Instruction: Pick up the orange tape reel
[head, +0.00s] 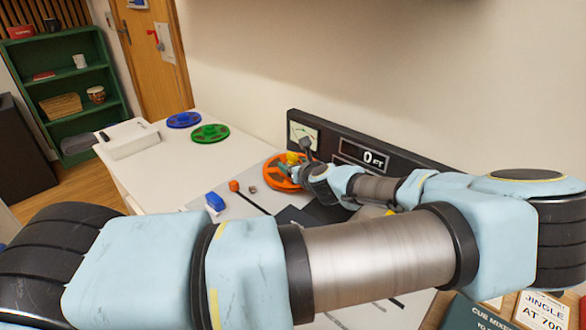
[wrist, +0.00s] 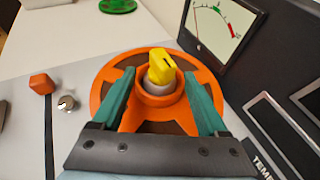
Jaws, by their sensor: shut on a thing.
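The orange tape reel (wrist: 104,84) lies flat on a spindle with a yellow cap (wrist: 159,64) on the deck beside the meter panel. In the head view the reel (head: 274,178) is partly hidden by my gripper (head: 298,163). In the wrist view my gripper (wrist: 160,88) has its two teal fingers on either side of the reel's raised orange hub, shut on it. The yellow cap stands up through the hub between the fingers. I cannot tell whether the reel is lifted off the deck.
A green reel (head: 209,133), a blue reel (head: 184,119) and a white box (head: 128,138) are on the white counter. The black meter panel (head: 351,148) stands close behind the orange reel. A blue block (head: 215,201) and an orange-topped lever (head: 234,186) are nearby.

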